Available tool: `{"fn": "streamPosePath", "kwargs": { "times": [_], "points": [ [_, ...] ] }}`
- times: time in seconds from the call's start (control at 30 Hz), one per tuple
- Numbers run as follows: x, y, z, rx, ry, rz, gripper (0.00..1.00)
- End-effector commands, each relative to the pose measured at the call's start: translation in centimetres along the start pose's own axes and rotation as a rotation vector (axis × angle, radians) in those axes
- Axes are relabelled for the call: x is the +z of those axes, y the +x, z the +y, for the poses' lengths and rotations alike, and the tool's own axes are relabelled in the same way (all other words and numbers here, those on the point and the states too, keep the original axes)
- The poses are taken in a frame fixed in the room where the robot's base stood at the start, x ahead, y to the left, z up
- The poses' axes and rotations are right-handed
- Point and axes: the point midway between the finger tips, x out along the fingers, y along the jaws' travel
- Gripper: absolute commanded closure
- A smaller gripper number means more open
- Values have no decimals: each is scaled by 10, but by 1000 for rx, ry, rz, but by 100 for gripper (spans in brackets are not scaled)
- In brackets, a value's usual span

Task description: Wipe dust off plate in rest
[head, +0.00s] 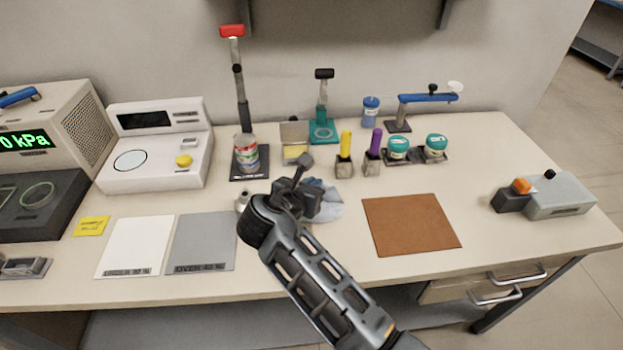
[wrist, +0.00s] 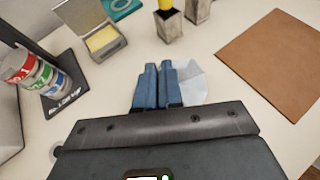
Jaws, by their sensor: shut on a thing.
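My gripper (wrist: 159,72) is shut on a pale blue cloth (wrist: 192,82), low over the middle of the bench. The cloth spreads out to the right of the fingers, and in the head view it also shows (head: 326,205) beside and behind the gripper. The fingers hide part of it. I cannot tell for sure which thing is the plate in its rest. A small grey metal holder (head: 24,268) at the bench's left front edge has a flat piece in it, too small to make out. No dust can be made out.
A brown mat (head: 411,225) lies right; white (head: 136,245) and grey (head: 203,242) sheets lie left.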

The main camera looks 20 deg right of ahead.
Motion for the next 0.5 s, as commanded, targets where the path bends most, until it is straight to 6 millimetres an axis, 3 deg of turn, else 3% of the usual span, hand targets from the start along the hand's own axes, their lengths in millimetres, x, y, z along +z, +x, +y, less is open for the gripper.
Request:
{"fn": "streamPosePath", "kwargs": {
  "times": [0.23, 0.5],
  "points": [
    [-26, 13, 0, -1, -1, 0, 100],
    [-31, 16, 0, 0, 0, -1, 100]
  ]
}}
